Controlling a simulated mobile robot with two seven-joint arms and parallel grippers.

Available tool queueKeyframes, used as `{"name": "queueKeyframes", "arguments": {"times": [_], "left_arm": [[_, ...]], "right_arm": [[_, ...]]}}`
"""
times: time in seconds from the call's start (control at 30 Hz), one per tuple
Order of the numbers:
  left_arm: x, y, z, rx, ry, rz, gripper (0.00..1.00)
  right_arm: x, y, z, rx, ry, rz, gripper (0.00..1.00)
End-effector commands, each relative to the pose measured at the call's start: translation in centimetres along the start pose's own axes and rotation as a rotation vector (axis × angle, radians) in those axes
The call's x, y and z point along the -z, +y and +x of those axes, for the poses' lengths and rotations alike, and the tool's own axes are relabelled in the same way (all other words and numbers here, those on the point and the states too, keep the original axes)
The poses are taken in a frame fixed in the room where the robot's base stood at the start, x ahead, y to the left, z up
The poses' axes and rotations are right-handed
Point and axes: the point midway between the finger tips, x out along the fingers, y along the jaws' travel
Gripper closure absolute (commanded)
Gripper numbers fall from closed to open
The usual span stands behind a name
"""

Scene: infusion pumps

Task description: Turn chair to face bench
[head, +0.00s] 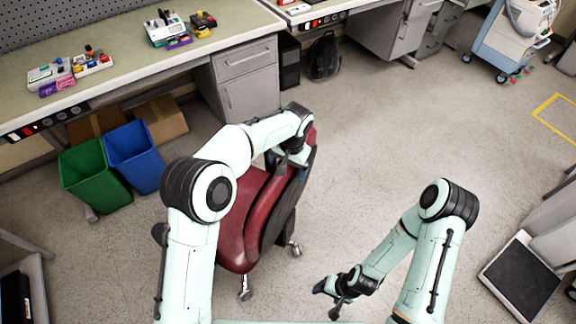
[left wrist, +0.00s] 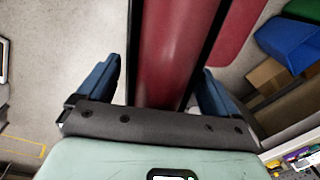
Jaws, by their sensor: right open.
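The red chair (head: 238,228) stands on the floor below the workbench (head: 120,66), its seat on the left and its dark-edged backrest (head: 277,205) on the right. The seat appears to face left, not squarely at the bench. My left gripper (head: 289,165) is at the top of the backrest, mostly hidden by my arm. In the left wrist view its blue fingers (left wrist: 160,85) stand wide apart on either side of the red backrest (left wrist: 175,45), with a visible gap on the left side. My right gripper (head: 329,300) is open and empty above the floor, right of the chair.
A green bin (head: 95,172) and a blue bin (head: 133,157) stand left of the chair, with cardboard boxes (head: 162,118) behind. A grey drawer cabinet (head: 243,82) is under the bench.

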Motion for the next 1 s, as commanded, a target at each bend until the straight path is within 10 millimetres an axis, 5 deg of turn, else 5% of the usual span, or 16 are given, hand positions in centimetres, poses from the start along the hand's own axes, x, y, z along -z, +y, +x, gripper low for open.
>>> {"name": "queueKeyframes", "arguments": {"times": [0.03, 0.2, 0.37, 0.7, 1.0], "left_arm": [[0.0, 0.0, 0.0, 0.0, 0.0, 0.0, 0.24], [0.0, 0.0, 0.0, 0.0, 0.0, 0.0, 0.79], [-0.8, 0.1, 0.1, -0.002, 0.0, 0.019, 0.8], [-7.8, -0.7, 0.6, -0.002, 0.026, 0.25, 0.8], [-13.3, -2.6, 0.5, -0.001, 0.046, 0.456, 0.8]], "right_arm": [[0.0, 0.0, 0.0, 0.0, 0.0, 0.0, 0.28], [0.0, 0.0, 0.0, 0.0, 0.0, 0.0, 0.28], [-0.7, 0.5, 0.6, -0.003, -0.009, 0.003, 0.28], [-5.1, 3.9, 6.0, -0.022, -0.063, 0.023, 0.28], [-6.1, 5.1, 8.2, -0.027, -0.076, 0.027, 0.28]]}}
